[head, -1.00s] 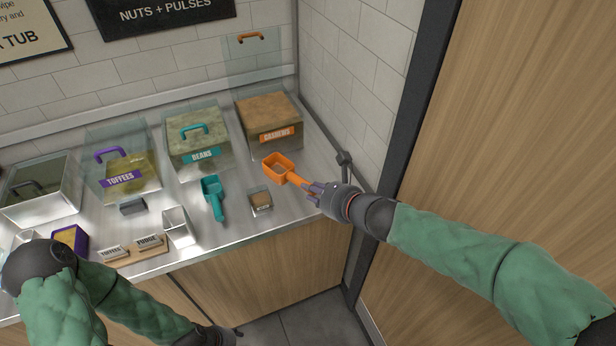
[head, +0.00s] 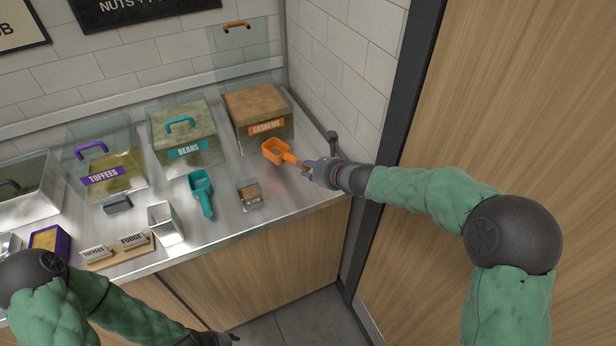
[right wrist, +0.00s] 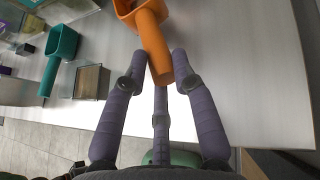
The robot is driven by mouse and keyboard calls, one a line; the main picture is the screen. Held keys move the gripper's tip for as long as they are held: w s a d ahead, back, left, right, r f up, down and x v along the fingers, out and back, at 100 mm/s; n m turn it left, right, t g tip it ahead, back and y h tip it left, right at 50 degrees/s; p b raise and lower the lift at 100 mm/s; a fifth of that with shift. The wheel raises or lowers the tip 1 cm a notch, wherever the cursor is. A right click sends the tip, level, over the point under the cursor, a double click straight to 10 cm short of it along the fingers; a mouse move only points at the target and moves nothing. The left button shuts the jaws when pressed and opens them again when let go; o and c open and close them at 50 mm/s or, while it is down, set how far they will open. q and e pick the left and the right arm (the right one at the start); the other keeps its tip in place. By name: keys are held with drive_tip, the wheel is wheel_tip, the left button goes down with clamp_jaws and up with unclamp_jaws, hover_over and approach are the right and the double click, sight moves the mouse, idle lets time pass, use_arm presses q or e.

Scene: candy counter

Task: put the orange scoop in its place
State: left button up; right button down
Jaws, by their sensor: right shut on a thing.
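The orange scoop (head: 276,151) is in front of the cashews tub (head: 262,112), its bowl towards the tub and its handle towards me. My right gripper (head: 308,168) is shut on the handle; in the right wrist view the purple fingers (right wrist: 160,75) close around the handle end of the scoop (right wrist: 153,42). Whether the bowl touches the counter I cannot tell. The cashews tub has an orange label, brown contents and a raised clear lid with an orange handle (head: 237,25). My left gripper (head: 226,338) barely shows at the bottom edge; its fingers are unclear.
A teal scoop (head: 202,192) lies in front of the beans tub (head: 184,145). A small square container (head: 249,194) stands right of it. A wall and dark post (head: 405,115) bound the right side.

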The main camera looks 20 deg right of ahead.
drive_tip(key=f, duration=0.1)
drive_tip(key=f+b, duration=0.1)
drive_tip(key=f, duration=0.2)
drive_tip(key=shift+w+d+b, duration=0.15)
drive_tip(key=shift+w+b, duration=0.1)
drive_tip(key=shift+b, duration=0.1)
drive_tip(key=shift+r, duration=0.1)
drive_tip(key=c, duration=1)
unclamp_jaws()
